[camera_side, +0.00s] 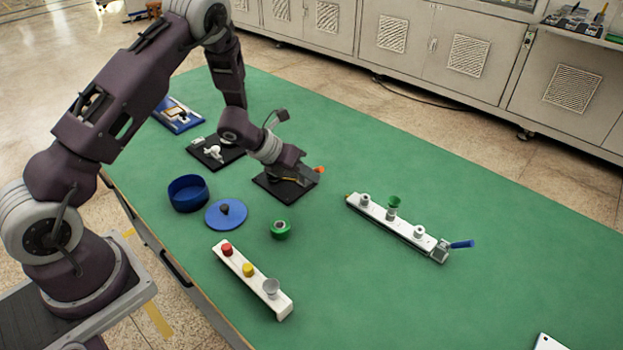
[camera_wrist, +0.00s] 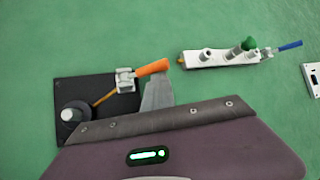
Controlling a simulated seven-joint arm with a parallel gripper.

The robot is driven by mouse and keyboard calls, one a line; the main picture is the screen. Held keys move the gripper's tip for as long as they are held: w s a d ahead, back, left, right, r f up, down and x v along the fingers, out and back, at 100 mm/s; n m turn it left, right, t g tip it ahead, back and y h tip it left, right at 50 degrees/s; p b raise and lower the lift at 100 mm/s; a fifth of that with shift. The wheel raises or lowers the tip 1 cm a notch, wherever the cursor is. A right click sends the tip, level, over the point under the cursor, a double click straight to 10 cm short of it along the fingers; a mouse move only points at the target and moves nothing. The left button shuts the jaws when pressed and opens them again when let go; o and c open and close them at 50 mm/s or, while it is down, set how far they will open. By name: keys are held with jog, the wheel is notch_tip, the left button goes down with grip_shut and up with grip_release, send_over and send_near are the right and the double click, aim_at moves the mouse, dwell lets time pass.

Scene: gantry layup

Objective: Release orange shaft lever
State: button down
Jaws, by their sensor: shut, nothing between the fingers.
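The orange shaft lever (camera_wrist: 151,68) shows in the wrist view as a thick orange handle. It points up and right from a white bracket (camera_wrist: 125,80) on a black plate (camera_wrist: 68,92). A thin orange rod runs from the bracket down-left towards a round grey and white post (camera_wrist: 72,114). In the side view only a small orange end (camera_side: 319,169) shows beside my gripper (camera_side: 308,176). My gripper (camera_wrist: 158,88) is shut and empty, with its grey fingers just below the orange handle. I cannot tell whether they touch it. My gripper hides much of the plate in the side view.
A white rail (camera_side: 395,222) with several fittings and a blue handle (camera_side: 462,244) lies to the right. A blue bowl (camera_side: 188,193), a blue lid (camera_side: 226,216), a green ring (camera_side: 280,230) and a white button strip (camera_side: 250,280) lie nearer. The green table's right side is mostly clear.

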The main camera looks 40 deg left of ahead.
jog(key=shift+r, duration=0.15)
jog(key=shift+w+r, duration=0.1)
jog(key=shift+r, duration=0.65)
jog(key=shift+a, duration=0.1)
jog(key=s+a+r, duration=0.4)
jog(key=s+a, duration=0.2)
jog(key=shift+s+r, duration=0.15)
jog(key=shift+r, duration=0.25)
